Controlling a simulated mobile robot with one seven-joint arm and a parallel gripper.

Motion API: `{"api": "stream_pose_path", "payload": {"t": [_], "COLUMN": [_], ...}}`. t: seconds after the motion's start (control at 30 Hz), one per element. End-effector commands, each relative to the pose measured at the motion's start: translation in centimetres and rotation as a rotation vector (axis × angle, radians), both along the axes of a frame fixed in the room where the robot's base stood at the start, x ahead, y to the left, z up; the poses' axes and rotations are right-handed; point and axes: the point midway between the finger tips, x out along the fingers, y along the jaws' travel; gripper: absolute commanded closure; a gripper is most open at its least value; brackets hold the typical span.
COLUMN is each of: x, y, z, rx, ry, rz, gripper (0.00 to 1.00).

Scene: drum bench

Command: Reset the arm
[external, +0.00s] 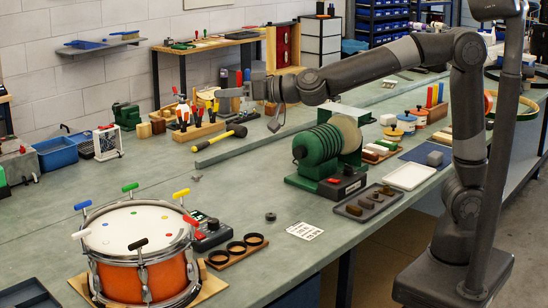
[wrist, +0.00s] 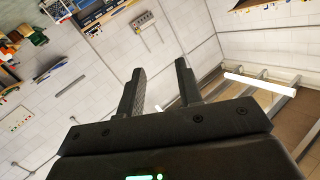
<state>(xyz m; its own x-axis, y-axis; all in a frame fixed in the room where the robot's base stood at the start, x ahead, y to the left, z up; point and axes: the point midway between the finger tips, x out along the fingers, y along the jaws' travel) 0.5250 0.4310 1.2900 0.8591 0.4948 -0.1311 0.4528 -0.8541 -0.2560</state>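My arm reaches from the right across the bench in the external view. My gripper (external: 234,92) is raised above the bench, level with the pegs of the tool rack behind it. In the wrist view my gripper (wrist: 160,68) has its two fingers apart with nothing between them, so it is open and empty. Past the fingers the wrist view shows a tilted white wall and a bright lamp strip (wrist: 260,84). No bench top shows between the fingers.
An orange drum (external: 148,278) stands at front left. A green-wheeled machine (external: 318,148) stands mid-bench below my arm. Trays and pots (external: 408,122) are at right. Bench at centre left is clear.

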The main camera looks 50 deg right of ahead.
Motion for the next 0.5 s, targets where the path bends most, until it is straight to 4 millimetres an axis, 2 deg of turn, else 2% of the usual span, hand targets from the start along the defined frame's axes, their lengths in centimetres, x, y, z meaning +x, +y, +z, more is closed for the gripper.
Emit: {"api": "stream_pose_path", "payload": {"t": [0.03, 0.23, 0.37, 0.5], "x": [0.0, -2.1, -4.7, -8.7], "y": [-2.9, -12.5, -19.1, -26.4], "z": [0.5, -0.9, -3.3, -6.8], "rx": [-0.016, -0.121, -0.203, -0.291], "ry": [0.007, 0.109, 0.219, 0.370], "rz": [0.013, 0.060, 0.047, -0.008], "gripper": [0.67, 0.67, 0.67, 0.67]}}
